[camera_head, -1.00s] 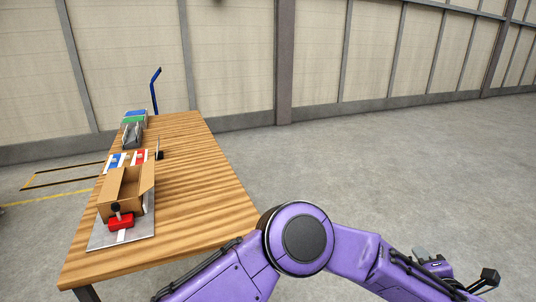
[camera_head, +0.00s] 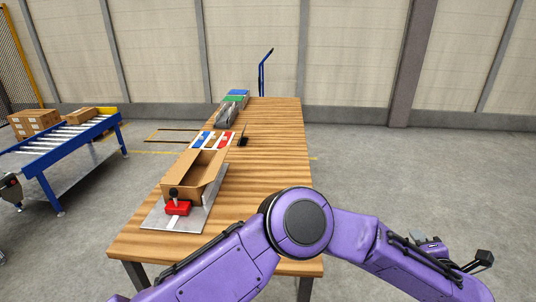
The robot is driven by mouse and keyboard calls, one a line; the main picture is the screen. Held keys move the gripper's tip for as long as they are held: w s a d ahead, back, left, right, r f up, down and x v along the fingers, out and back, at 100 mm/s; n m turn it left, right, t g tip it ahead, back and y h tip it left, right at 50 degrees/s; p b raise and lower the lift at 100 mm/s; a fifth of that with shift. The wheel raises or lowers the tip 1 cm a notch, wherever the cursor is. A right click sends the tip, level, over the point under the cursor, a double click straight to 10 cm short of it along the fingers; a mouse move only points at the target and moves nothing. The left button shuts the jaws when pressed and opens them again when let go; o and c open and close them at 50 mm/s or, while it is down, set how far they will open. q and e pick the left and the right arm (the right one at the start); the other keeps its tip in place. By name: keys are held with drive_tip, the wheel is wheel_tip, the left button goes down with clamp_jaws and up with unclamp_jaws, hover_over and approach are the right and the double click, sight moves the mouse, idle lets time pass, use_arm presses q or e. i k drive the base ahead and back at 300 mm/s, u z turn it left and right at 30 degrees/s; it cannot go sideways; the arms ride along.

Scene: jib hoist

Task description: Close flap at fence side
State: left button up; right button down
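An open cardboard box (camera_head: 183,185) sits on a grey plate (camera_head: 192,222) on the wooden table. Its long right-hand flap (camera_head: 211,176) stands up and leans outward. Its left side, towards the yellow fence (camera_head: 22,55), has an edge whose flap I cannot make out clearly. A red block with a black knob (camera_head: 177,208) stands at the box's near end. My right gripper is not in view.
Blue, white and red parts (camera_head: 212,140) lie behind the box, with grey, green and blue items farther back. A blue post (camera_head: 263,72) stands at the table's far end. A roller conveyor (camera_head: 70,137) with cartons is at left. The table's right side is clear.

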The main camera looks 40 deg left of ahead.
sight(210, 175)
drive_tip(key=u, duration=0.9)
drive_tip(key=i, duration=0.8)
drive_tip(key=u, duration=0.75)
